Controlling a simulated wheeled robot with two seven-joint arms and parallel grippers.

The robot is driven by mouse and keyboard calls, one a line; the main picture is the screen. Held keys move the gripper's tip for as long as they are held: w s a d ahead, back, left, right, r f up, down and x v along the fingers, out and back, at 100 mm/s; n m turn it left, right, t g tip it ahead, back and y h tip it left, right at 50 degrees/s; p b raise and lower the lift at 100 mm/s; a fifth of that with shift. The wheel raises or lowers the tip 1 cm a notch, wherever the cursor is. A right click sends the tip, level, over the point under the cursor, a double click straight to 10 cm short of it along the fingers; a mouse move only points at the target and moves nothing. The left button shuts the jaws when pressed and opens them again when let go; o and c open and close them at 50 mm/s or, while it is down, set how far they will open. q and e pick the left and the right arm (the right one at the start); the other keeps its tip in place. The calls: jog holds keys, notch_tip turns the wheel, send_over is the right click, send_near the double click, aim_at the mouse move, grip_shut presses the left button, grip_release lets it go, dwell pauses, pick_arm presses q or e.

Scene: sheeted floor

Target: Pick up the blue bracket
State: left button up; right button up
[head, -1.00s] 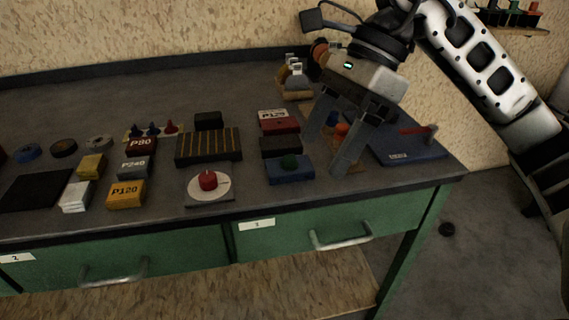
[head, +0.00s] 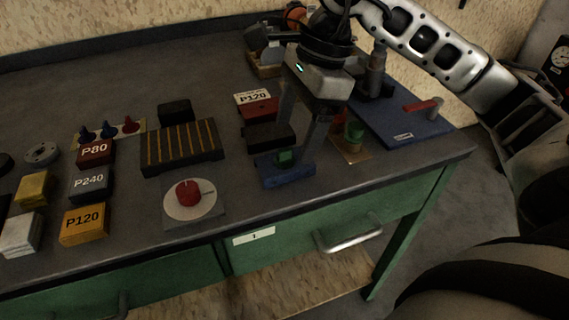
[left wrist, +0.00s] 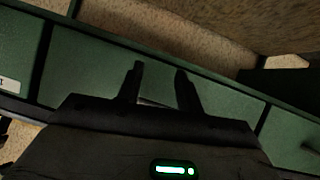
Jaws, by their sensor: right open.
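A low blue piece with a green part on it (head: 286,179), which looks like the blue bracket, lies near the bench's front edge in the head view. My right gripper (head: 293,140) is open, fingers down, over it. One finger comes down close to its right side; I cannot tell whether they touch. The fingers partly hide the piece and the black block behind it. My left gripper (left wrist: 159,82) shows in the left wrist view, its two fingers apart and empty, in front of the green drawer fronts.
A red P120 block (head: 259,109) and a black block (head: 268,137) stand behind the blue piece. A red knob on a white dial (head: 189,196) is to its left.

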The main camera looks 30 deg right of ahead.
aim_at(290, 148)
jog(key=shift+x, duration=2.95)
jog(key=shift+w+f+b, duration=0.15)
jog(key=shift+b, duration=0.2)
jog(key=c, duration=1.2)
